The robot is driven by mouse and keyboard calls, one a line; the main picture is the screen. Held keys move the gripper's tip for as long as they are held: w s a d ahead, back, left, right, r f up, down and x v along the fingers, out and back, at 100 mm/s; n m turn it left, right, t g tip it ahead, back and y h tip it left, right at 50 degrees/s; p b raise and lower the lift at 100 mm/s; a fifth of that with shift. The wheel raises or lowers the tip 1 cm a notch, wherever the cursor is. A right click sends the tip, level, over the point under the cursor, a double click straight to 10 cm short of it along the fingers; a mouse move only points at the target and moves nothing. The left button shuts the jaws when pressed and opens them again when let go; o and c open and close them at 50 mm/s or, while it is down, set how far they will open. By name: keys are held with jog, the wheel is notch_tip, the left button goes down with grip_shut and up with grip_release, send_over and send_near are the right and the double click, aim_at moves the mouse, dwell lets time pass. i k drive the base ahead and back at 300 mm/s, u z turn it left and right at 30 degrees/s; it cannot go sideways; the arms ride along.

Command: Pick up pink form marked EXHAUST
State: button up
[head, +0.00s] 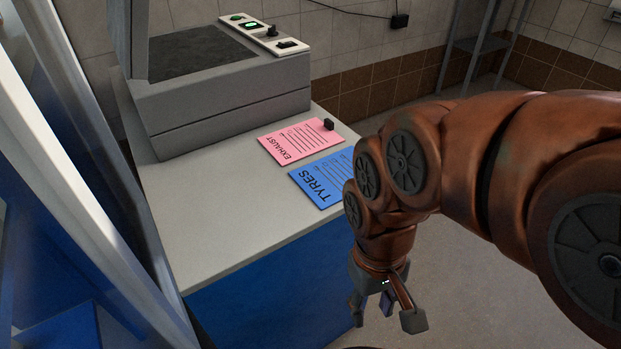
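The pink form marked EXHAUST (298,142) lies flat on the light grey counter top. A small black block (328,124) sits on its far right corner. The blue form marked TYRES (318,180) lies beside it, nearer to me, partly behind my arm. My gripper (387,316) hangs in front of the counter, lower than its top and to the right of its blue front. Its fingers are spread apart with nothing between them. It is well away from the pink form and touches neither form.
A grey machine (220,110) with a panel of buttons stands on the counter (210,225) behind and left of the forms. The near part of the counter top is bare. A glass-like panel with a pale frame (85,150) rises at the left. A metal shelf (480,44) stands at the back right.

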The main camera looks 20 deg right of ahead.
aim_at(294, 142)
jog(key=u, duration=3.75)
jog(key=k, duration=2.8)
jog(key=z, duration=1.3)
jog(key=i, duration=0.5)
